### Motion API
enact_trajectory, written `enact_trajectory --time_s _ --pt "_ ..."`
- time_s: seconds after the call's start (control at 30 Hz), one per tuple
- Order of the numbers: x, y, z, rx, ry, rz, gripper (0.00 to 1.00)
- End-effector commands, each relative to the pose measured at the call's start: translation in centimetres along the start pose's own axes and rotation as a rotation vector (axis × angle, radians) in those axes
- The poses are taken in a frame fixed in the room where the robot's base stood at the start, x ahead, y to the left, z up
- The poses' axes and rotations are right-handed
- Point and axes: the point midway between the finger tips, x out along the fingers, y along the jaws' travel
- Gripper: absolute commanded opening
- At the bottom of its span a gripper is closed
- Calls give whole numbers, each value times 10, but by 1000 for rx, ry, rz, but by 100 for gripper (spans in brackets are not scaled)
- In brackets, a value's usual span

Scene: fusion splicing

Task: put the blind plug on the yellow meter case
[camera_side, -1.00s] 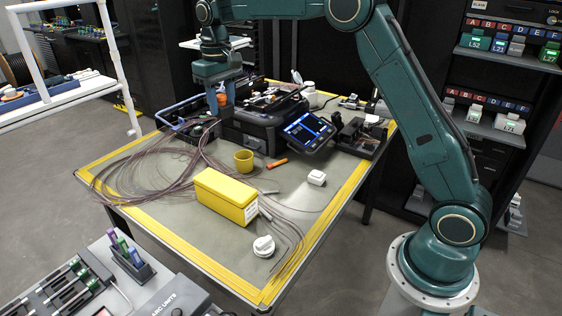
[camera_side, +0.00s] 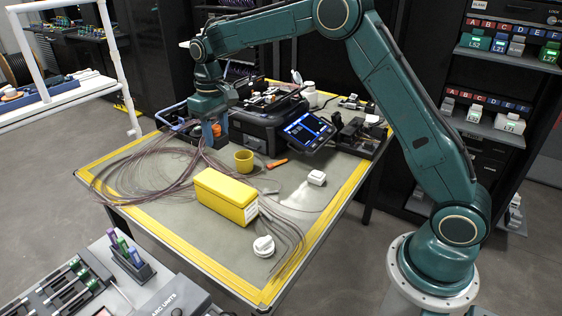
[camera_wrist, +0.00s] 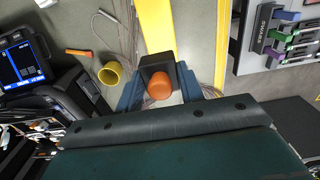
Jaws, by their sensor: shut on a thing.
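My gripper (camera_side: 212,132) is shut on a dark block with an orange round end, which I take to be the blind plug; the orange part (camera_side: 217,128) shows between the blue fingers. In the wrist view, the plug (camera_wrist: 159,86) sits between the fingertips (camera_wrist: 158,92), orange end towards the camera. The yellow meter case (camera_side: 222,194) is a long closed box with a white label, standing mid-table. My gripper is behind and left of it, above the cables, apart from it.
A yellow cup (camera_side: 243,160) stands between my gripper and the case. Purple cables (camera_side: 150,170) spread over the left of the table. A black splicer case (camera_side: 262,130) and tilted screen (camera_side: 308,131) stand behind. A white round item (camera_side: 263,246) lies in front.

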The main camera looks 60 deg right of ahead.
Motion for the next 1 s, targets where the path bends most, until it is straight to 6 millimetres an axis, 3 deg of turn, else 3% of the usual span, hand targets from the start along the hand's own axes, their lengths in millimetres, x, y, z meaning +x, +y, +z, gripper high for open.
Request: enact_trajectory --time_s 0.2,0.4,0.77,1.0 --pt "43 0 1 0 -5 0 14" --pt "72 0 0 0 -2 0 14" --pt "82 0 0 0 0 0 14" --pt "105 0 0 0 -3 0 14"
